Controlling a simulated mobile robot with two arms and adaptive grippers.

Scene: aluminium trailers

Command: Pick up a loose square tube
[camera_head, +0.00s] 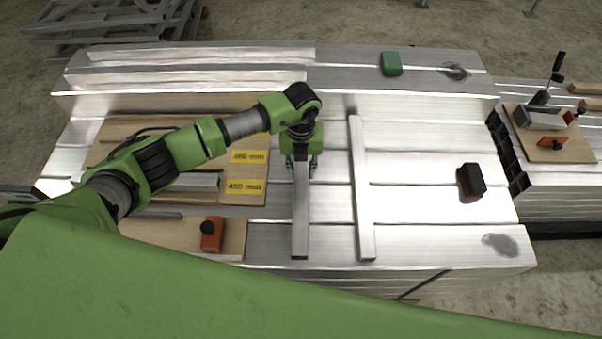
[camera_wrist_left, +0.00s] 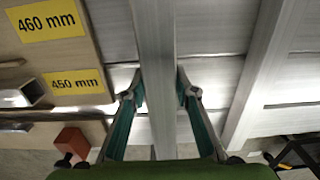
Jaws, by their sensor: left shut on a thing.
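A loose square tube (camera_head: 300,215) of bare aluminium lies lengthwise in the middle of the stacked metal profiles. My left gripper (camera_head: 302,162) is over its far end, pointing down, with a finger on either side. In the left wrist view, my left gripper (camera_wrist_left: 160,92) is shut on this tube (camera_wrist_left: 160,125), which runs straight between the fingers. I cannot tell whether the tube is clear of the surface. A second loose square tube (camera_head: 361,190) lies to the right, apart from the gripper; it also shows in the left wrist view (camera_wrist_left: 255,75). My right gripper is not in view.
Wooden boards with yellow labels (camera_head: 246,187) and an orange block (camera_head: 212,234) lie left. A raised profile ledge (camera_head: 200,101) runs behind, with a green block (camera_head: 391,64) on top. A black block (camera_head: 471,180) sits right; the surface around it is mostly free.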

